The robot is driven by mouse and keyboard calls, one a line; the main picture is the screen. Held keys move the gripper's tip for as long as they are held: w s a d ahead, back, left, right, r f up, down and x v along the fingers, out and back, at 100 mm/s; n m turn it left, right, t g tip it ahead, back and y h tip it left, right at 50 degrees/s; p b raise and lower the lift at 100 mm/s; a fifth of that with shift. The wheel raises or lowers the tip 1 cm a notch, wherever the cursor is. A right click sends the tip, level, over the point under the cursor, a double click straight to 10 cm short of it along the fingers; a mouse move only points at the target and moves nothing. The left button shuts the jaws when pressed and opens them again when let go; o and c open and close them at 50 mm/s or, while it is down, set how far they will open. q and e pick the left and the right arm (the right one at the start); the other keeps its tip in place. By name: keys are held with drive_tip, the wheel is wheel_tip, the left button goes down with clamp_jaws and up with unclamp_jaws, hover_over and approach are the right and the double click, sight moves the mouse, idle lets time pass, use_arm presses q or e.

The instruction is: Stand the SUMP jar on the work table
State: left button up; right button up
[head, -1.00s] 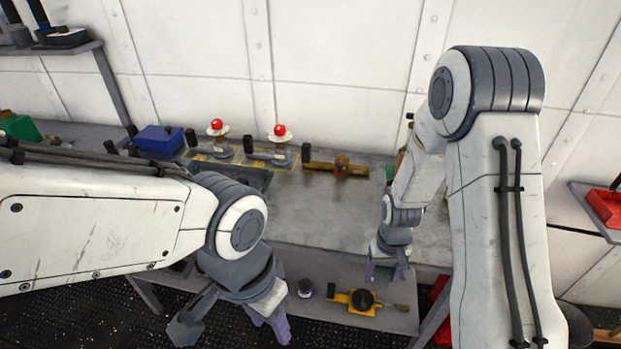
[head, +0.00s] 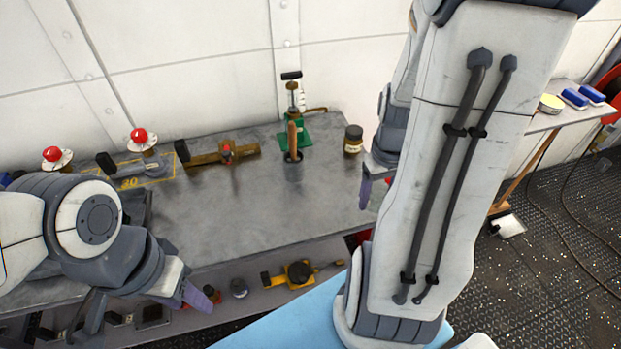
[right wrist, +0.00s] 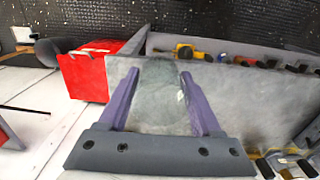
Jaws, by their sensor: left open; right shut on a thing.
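My right gripper (head: 375,190) is beside the right end of the grey work table (head: 250,200). In the right wrist view its purple fingers are shut on a clear, glassy jar (right wrist: 160,85). No label is readable on it, so I cannot tell whether it is the SUMP jar. In the head view my arm hides the held jar. Another jar (head: 353,142), amber-brown with a dark lid and a pale label, stands upright on the table's right end; its lettering is too small to read. My left gripper (head: 190,285) is open and empty in front of the table's left part.
A green-based pump-like device (head: 305,135) and a wooden-handled tool (head: 292,145) stand near the back right. A brown clamp (head: 225,153) and red-knobbed fittings (head: 143,142) line the back. The table's middle is clear. A lower shelf holds a yellow tool (head: 298,273).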

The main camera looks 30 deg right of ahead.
drive_tip(key=p, duration=0.2)
hover_over(344, 200)
wheel_tip(344, 200, down, 7)
drive_tip(key=shift+r, duration=0.1)
wheel_tip(344, 200, down, 4)
drive_tip(key=shift+r, duration=0.1)
drive_tip(key=shift+f, duration=0.25)
drive_tip(key=shift+f, duration=0.15)
drive_tip(key=o, duration=1.4)
